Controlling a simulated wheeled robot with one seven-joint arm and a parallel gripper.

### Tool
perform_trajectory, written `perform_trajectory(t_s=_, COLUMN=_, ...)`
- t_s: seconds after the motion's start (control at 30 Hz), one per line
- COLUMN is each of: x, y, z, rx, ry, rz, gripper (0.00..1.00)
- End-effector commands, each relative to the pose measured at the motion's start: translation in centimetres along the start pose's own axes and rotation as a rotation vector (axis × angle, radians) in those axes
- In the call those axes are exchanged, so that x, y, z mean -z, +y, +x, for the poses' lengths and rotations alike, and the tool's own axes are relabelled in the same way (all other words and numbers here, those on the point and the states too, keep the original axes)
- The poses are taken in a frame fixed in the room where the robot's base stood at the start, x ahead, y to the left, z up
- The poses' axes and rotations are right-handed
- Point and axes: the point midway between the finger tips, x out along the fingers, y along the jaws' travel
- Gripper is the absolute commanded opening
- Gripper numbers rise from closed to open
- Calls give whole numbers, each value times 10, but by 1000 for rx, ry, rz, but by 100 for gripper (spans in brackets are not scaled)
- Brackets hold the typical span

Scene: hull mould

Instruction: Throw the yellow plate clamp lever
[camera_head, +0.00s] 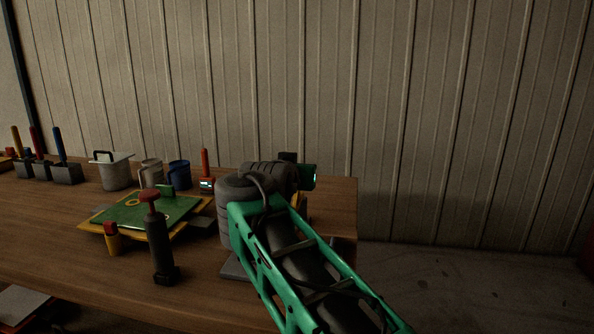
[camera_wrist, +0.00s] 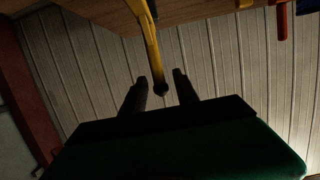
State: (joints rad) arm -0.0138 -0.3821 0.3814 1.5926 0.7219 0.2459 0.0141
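A yellow lever (camera_wrist: 148,40) comes down from the top of the wrist view and ends in a dark rounded tip. My gripper (camera_wrist: 160,76) is open, with one dark finger on each side of the lever's end. Narrow gaps show between the lever and both fingers, so they do not appear to touch it. In the head view my arm covers most of this area. The lever's base is hidden.
The wooden table (camera_head: 60,225) holds a green board (camera_head: 168,212) with yellow edges, a dark upright tool with a red top (camera_head: 158,245), a grey pot (camera_head: 116,172), a blue mug (camera_head: 179,174) and a red-handled device (camera_head: 206,172). Open floor (camera_head: 470,285) lies right of the table.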

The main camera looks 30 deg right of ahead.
Motion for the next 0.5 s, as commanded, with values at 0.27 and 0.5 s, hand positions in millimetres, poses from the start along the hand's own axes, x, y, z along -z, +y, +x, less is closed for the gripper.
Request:
perform_trajectory(t_s=0.27, x=3, y=-2, z=-52, rx=7, ry=2, rz=1, gripper=36)
perform_trajectory(t_s=0.5, x=1, y=0, z=-76, rx=1, ry=1, rz=0, gripper=36)
